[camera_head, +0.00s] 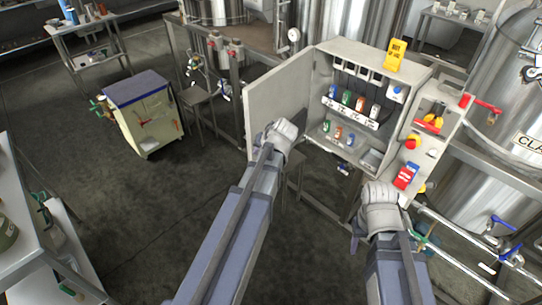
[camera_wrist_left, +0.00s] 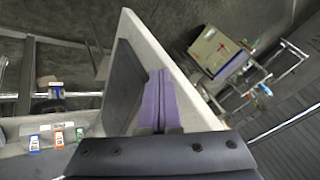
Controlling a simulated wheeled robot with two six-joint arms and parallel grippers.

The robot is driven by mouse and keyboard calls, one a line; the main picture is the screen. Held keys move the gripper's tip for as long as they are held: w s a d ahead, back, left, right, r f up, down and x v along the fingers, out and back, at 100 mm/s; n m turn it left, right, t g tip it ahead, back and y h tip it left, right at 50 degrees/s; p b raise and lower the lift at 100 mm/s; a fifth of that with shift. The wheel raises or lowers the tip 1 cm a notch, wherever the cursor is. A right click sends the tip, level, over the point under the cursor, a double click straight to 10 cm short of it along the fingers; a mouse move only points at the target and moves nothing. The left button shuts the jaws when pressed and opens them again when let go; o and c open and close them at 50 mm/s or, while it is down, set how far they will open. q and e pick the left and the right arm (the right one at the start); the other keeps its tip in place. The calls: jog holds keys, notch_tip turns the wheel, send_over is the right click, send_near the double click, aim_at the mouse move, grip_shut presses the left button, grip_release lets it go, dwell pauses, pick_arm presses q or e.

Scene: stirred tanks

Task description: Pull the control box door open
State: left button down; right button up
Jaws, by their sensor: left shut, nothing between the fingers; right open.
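The control box (camera_head: 375,60) stands in the middle right of the head view, with its inside showing rows of coloured switches (camera_head: 350,103). Its grey door (camera_head: 277,93) is swung out to the left, wide open. My left gripper (camera_head: 281,132) is at the lower part of the door. In the left wrist view the shut purple fingers (camera_wrist_left: 158,98) are beside the inner face of the door (camera_wrist_left: 128,72); whether they touch it I cannot tell. My right gripper (camera_head: 379,192) is below and in front of the box; its fingers are hidden in the head view.
A side panel with a red button (camera_head: 412,141) and a red-handled switch (camera_head: 428,124) stands right of the box. Steel tanks (camera_head: 510,110) and pipes are behind and to the right. A cream cabinet (camera_head: 143,112) stands left.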

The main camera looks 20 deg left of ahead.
pick_arm(q)
jog(key=shift+w+a, duration=0.1)
jog(key=shift+a, duration=0.6)
jog(key=shift+d, duration=0.15)
pick_arm(e)
jog(key=shift+d, duration=0.1)
